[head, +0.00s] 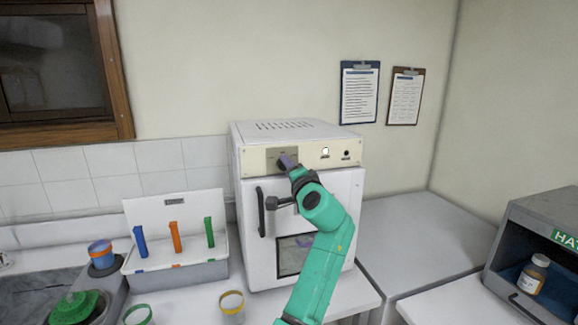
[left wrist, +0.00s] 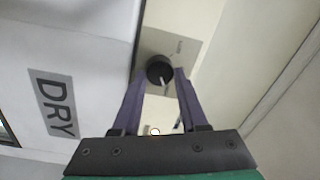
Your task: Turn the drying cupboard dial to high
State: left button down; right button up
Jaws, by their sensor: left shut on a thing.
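The drying cupboard (head: 300,185) is a white box on the bench with a cream control panel along its top front. My left gripper (head: 288,162) is at the grey plate at the left of this panel, where the dial is mostly hidden in the head view. In the left wrist view the dial (left wrist: 159,68) is a round black knob with a pale pointer line. The purple fingers of my left gripper (left wrist: 160,77) are on either side of it, shut on it. The pointer runs toward the gripper's palm. The plate's markings are too small to read. My right gripper is not in view.
A rack (head: 178,270) with blue, orange and green pieces stands left of the cupboard. Open cups, one a yellow-rimmed cup (head: 232,306), stand in front. The cupboard's dark door handle (head: 261,212) is close beside my arm. The grey bench top (head: 415,235) at right is clear.

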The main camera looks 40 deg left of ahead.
pick_arm(q)
jog(key=shift+a+r, duration=0.1)
jog(key=shift+r, duration=0.05)
dwell(0.3)
jog(key=c, duration=0.7)
grip_release()
jog(key=shift+o, duration=1.3)
jog(key=shift+a, duration=0.2)
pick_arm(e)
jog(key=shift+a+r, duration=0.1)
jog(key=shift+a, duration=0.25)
pick_arm(q)
jog(key=shift+f, duration=0.2)
